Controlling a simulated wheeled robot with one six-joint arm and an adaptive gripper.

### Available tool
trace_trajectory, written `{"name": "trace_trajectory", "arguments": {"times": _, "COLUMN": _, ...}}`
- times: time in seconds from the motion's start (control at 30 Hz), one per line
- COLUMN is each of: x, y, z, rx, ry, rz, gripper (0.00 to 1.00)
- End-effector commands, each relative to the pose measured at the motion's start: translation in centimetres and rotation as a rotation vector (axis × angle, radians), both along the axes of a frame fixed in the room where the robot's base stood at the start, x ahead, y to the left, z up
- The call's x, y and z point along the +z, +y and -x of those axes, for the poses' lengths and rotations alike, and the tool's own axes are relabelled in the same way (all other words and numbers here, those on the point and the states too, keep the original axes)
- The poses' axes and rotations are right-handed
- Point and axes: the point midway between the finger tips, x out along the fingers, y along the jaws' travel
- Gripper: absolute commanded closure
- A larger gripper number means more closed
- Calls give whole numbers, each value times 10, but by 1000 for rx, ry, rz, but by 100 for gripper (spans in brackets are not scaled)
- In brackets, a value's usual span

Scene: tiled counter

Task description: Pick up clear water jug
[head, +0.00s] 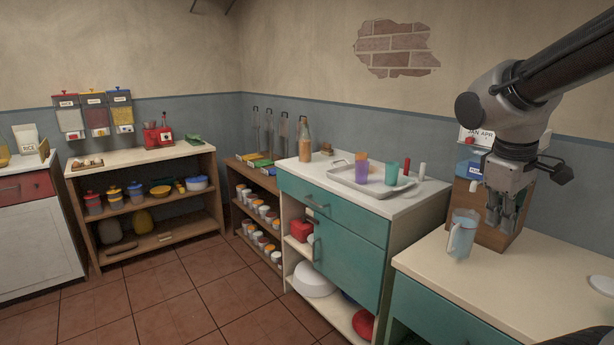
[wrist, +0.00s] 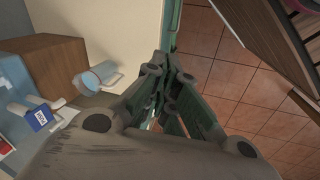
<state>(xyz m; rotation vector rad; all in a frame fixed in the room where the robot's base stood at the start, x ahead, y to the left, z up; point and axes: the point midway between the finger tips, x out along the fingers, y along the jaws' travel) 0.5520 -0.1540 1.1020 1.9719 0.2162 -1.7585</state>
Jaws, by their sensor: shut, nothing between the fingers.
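The clear water jug (head: 461,236) is pale, bluish and see-through. It stands upright on the cream top of the right counter in the head view, near its back left corner. In the wrist view the jug (wrist: 95,78) is left of my fingers, apart from them. My gripper (head: 503,221) points down, just right of the jug in the head view, in front of a wooden box. In the wrist view my gripper (wrist: 172,66) has its fingers together with nothing between them. The gap in depth between gripper and jug is hard to judge.
The wooden box (head: 486,232) stands close behind the jug, and shows in the wrist view (wrist: 62,62). A white dish (head: 602,285) lies at the right edge. A teal cabinet (head: 340,232) with a tray of cups (head: 350,184) stands left. The counter's front (head: 505,290) is clear.

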Motion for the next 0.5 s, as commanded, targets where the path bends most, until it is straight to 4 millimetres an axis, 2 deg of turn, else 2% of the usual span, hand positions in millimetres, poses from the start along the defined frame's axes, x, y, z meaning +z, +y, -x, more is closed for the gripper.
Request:
{"name": "trace_trajectory", "arguments": {"times": 0.03, "x": 0, "y": 3, "z": 25, "rx": -134, "ry": -43, "rz": -86, "gripper": 100}}
{"name": "trace_trajectory", "arguments": {"times": 0.1, "x": -1, "y": 10, "z": 52, "rx": -283, "ry": -87, "rz": -196, "gripper": 100}}
{"name": "trace_trajectory", "arguments": {"times": 0.2, "x": 1, "y": 15, "z": 77, "rx": -370, "ry": -146, "rz": -292, "gripper": 100}}
{"name": "trace_trajectory", "arguments": {"times": 0.3, "x": 9, "y": 12, "z": 88, "rx": -396, "ry": -206, "rz": -317, "gripper": 100}}
{"name": "trace_trajectory", "arguments": {"times": 0.43, "x": 18, "y": 6, "z": 92, "rx": -410, "ry": -252, "rz": -323, "gripper": 100}}
{"name": "trace_trajectory", "arguments": {"times": 0.5, "x": 19, "y": 5, "z": 93, "rx": -416, "ry": -258, "rz": -322, "gripper": 89}}
